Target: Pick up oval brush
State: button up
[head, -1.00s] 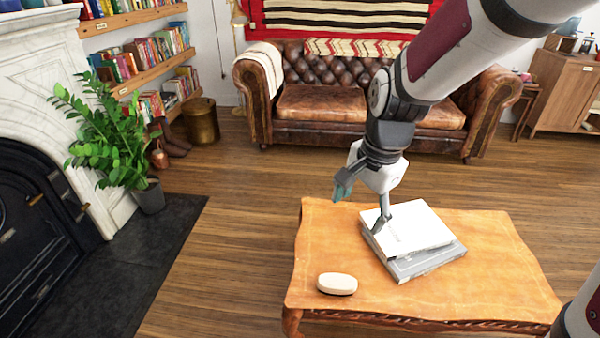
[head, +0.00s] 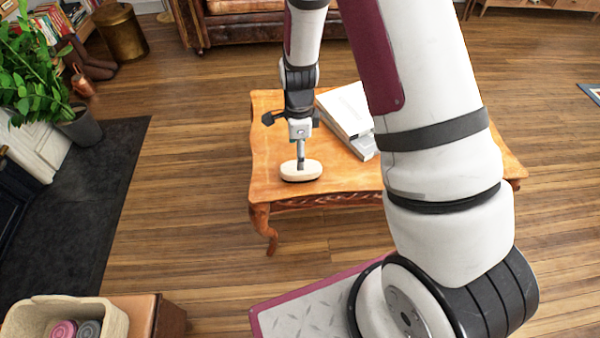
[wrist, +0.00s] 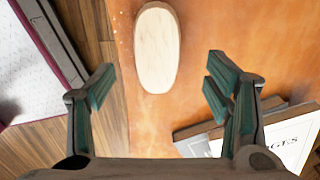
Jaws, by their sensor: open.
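The oval brush (head: 290,173) has a pale wooden back and a dark underside, and lies back-up on the wooden coffee table (head: 268,148) near its front left edge. In the wrist view the brush (wrist: 157,48) is a long pale oval at top centre, unobstructed. My gripper (head: 301,162) is above the brush in the head view, pointing down. In the wrist view its green-padded fingers (wrist: 160,78) are spread wide, with the brush ahead of and between their tips. Nothing is held. Whether a finger touches the brush is hard to tell in the head view.
Stacked books (head: 345,108) lie on the table right of the brush; they also show in the wrist view (wrist: 290,140). A basket (head: 110,318) with rolled items stands at lower left. A potted plant (head: 80,125) stands left. Wooden floor (head: 190,180) left of the table is clear.

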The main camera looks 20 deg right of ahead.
jog(key=f+b, duration=0.1)
jog(key=f, duration=0.3)
jog(key=f+b, duration=0.2)
jog(key=f, duration=0.2)
jog(key=shift+s+d+f, duration=0.15)
jog(key=shift+s+f, duration=0.05)
jog(key=shift+f, duration=0.05)
jog(key=c, duration=1.3)
